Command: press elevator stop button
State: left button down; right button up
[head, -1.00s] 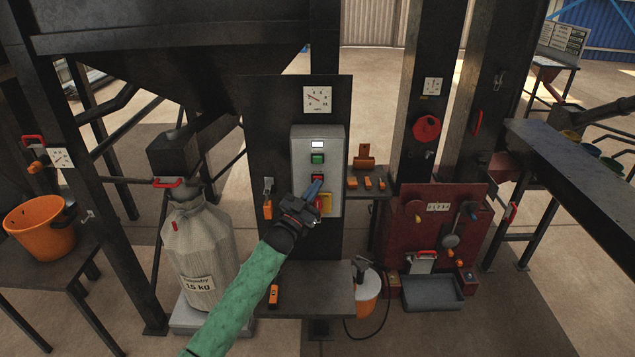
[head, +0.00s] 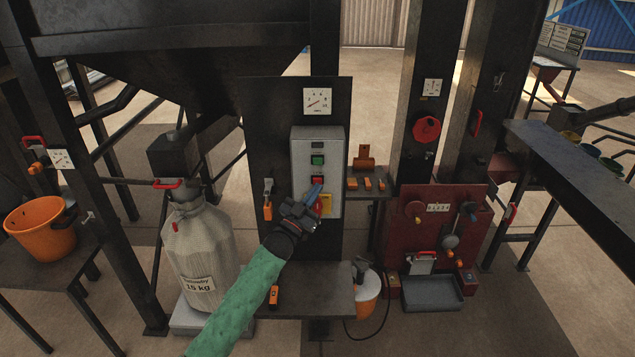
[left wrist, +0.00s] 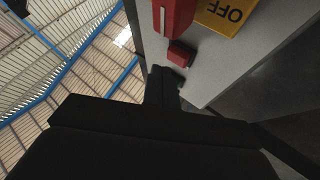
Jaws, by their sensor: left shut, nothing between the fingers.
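The grey control box (head: 300,150) is on a dark upright panel in the head view. It carries a green button (head: 317,160), a red button (head: 317,180) below it, and a yellow plate (head: 326,205) lower down. In the left wrist view the red button (left wrist: 180,55) sits near a red handle (left wrist: 178,14) and the yellow plate marked OFF (left wrist: 224,12). My left gripper (head: 314,192) is shut and empty, its tips just below the red button in the head view. Its dark fingers (left wrist: 163,82) point near that button; contact cannot be told. My right gripper is out of view.
A round-needle gauge (head: 317,101) is above the box. An orange tool (head: 267,207) hangs to its left, and a small shelf with orange parts (head: 366,182) is to its right. A filled sack (head: 200,245) stands left of my arm. A bench (head: 315,290) lies below.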

pick_arm(q)
jog(key=shift+s, duration=0.1)
jog(key=s+p, duration=0.1)
jog(key=s, duration=0.4)
dwell(0.6)
jog(key=shift+w, duration=0.1)
